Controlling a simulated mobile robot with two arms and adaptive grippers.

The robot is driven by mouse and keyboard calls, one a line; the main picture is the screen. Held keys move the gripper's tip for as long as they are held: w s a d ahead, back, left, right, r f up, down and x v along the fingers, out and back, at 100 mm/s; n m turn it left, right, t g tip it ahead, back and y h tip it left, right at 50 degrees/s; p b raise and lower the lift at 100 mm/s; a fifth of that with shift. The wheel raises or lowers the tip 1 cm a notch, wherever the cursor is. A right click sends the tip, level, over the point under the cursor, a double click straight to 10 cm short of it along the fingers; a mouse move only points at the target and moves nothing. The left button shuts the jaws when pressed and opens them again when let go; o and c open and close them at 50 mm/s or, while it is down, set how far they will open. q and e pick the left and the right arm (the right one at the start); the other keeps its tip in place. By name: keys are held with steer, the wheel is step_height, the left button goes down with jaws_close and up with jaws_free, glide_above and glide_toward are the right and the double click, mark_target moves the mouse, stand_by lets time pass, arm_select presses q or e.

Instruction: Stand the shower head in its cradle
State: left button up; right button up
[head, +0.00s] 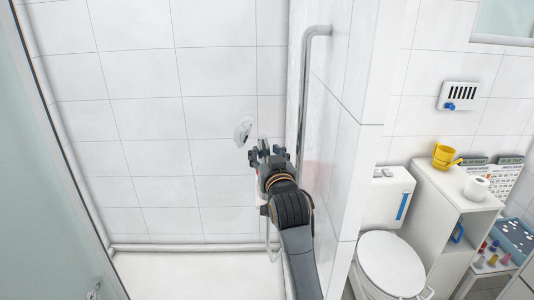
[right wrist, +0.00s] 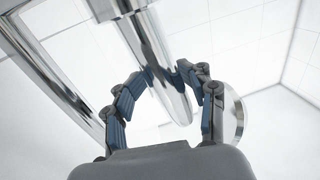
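The pale shower head (head: 243,130) shows against the white tiled wall in the head view, with its rounded face just up and left of my right gripper (head: 265,152). In the right wrist view my right gripper (right wrist: 167,75) has its fingers closed on both sides of a shiny chrome handle (right wrist: 152,45), which appears to be the shower head's. A pale round rim (right wrist: 238,118) shows behind the right finger. The cradle cannot be made out clearly; the gripper may hide it. My left gripper is not in view.
A chrome rail (head: 302,110) runs down the partition wall close right of my gripper. A thin hose (head: 268,235) hangs below it. A glass panel (head: 40,170) stands at left. The toilet (head: 390,265) and white cabinet (head: 430,220) are beyond the partition.

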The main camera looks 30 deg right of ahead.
steer(key=shift+f, duration=0.1)
steer(key=shift+s, duration=0.15)
steer(key=v, duration=1.1)
steer(key=shift+s+a, duration=0.25)
steer(key=shift+s, duration=0.05)
